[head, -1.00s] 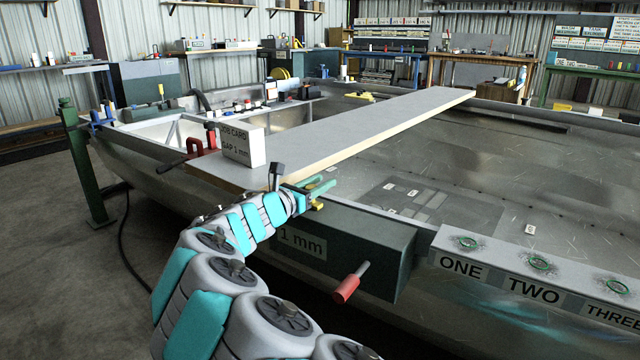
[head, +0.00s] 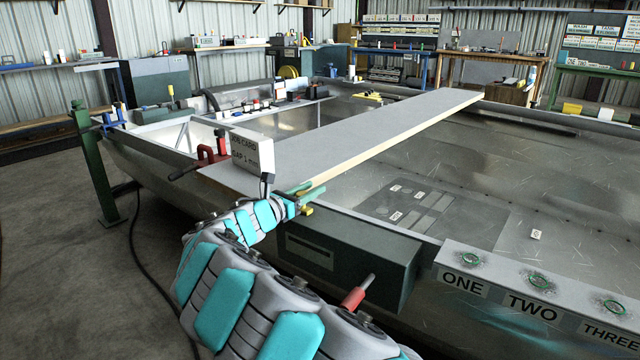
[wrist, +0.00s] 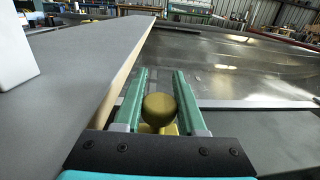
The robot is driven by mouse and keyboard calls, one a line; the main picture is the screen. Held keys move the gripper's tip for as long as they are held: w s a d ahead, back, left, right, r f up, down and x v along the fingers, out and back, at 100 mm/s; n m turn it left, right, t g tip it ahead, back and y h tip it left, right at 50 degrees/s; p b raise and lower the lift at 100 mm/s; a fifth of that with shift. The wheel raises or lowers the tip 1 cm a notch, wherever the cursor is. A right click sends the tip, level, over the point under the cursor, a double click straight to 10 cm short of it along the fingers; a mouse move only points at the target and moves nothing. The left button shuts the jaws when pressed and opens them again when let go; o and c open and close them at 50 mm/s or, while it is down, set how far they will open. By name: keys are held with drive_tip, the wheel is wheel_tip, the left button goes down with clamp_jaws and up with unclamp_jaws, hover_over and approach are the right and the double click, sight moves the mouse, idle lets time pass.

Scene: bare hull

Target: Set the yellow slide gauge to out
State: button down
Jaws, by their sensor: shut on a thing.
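The yellow slide gauge shows as a small yellow piece (head: 306,210) at the left top of the dark green box (head: 385,260) in the head view. In the wrist view its round yellow knob (wrist: 159,107) stands between the two green fingers of my gripper (wrist: 160,92). My gripper (head: 305,190) is shut on the knob. The box front carries a dark plate with a slot (head: 310,251), and I see no reading on it. The slide's marks are hidden.
A grey plank (head: 360,136) runs right beside my gripper, with a white job card block (head: 252,151) and a red clamp (head: 207,156) on its near end. A red-handled lever (head: 357,292) sticks out of the box. A panel marked ONE, TWO, THREE (head: 500,268) lies right.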

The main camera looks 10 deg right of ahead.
drive_tip(key=shift+w+a, duration=0.3)
drive_tip(key=shift+a, duration=0.05)
drive_tip(key=shift+r, duration=0.1)
drive_tip(key=shift+c, duration=2.4)
unclamp_jaws()
drive_tip(key=shift+w, duration=0.1)
drive_tip(key=shift+a, duration=0.1)
drive_tip(key=v, duration=0.7)
drive_tip(key=shift+s+a, duration=0.25)
drive_tip(key=shift+s, duration=0.05)
drive_tip(key=shift+d, duration=0.1)
